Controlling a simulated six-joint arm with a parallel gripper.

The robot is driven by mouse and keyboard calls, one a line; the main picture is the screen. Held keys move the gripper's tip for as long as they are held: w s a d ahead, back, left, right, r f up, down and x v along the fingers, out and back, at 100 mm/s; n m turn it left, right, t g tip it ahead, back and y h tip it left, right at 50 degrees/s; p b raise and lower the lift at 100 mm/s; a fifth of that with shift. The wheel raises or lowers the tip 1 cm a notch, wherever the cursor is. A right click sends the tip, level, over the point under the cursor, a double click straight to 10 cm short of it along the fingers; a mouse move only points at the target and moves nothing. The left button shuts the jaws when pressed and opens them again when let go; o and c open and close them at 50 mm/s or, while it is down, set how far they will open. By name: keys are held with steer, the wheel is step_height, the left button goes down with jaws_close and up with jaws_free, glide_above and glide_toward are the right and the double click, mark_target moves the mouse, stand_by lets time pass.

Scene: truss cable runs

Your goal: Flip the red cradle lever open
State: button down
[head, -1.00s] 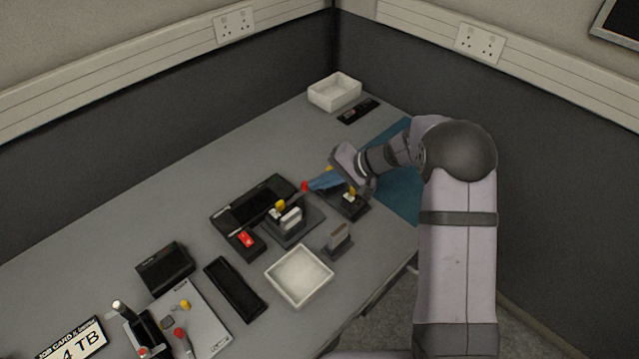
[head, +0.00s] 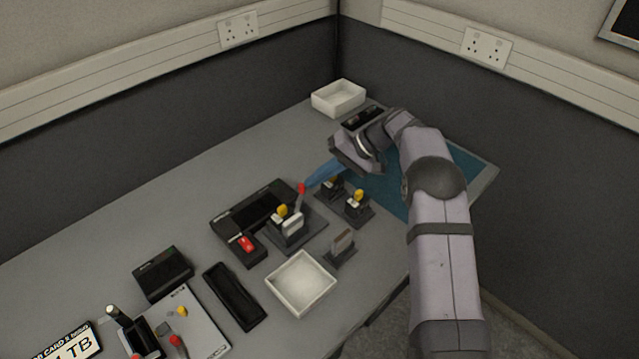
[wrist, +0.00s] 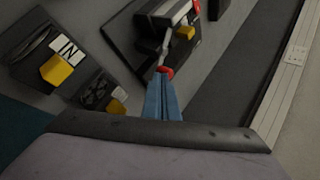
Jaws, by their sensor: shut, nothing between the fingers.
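My gripper (head: 309,184) has blue fingers, shut and empty. It also shows in the wrist view (wrist: 164,85). The fingertips are at or very close to the red knob; I cannot tell if they touch.
A white tray (head: 301,284) is in front, another white box (head: 338,98) at the back.

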steer(key=shift+w+a+b, duration=0.2)
steer(key=shift+w+a, duration=0.25)
steer(key=shift+a, duration=0.35)
steer(key=shift+w+a+b, duration=0.2)
steer(key=shift+w+a, duration=0.25)
steer(key=shift+a, duration=0.35)
steer(key=shift+s+f, duration=0.1)
steer(key=shift+s, duration=0.05)
stand_by(0.5)
